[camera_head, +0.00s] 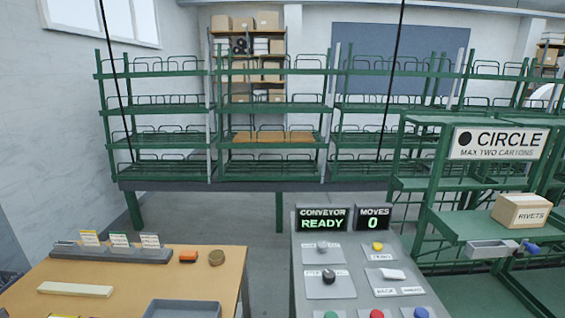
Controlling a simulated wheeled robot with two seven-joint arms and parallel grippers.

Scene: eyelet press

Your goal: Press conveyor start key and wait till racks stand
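The grey control panel (300,275) stands at the bottom centre. Its display (322,218) reads CONVEYOR READY, and a second display (373,218) reads MOVES 0. A green button (331,315), a red button (377,314) and a blue button (421,312) are cut off at the lower edge. Their labels are out of view, so I cannot tell which is the start key. Higher up are a black knob (329,276), a yellow button (377,246) and a white rocker (392,274). Green racks (165,108) stand in a row behind. Neither gripper is in view.
A wooden table (130,270) at left holds a card holder, a pale bar, an orange item and a grey tray (183,308). A narrow gap separates table and panel.

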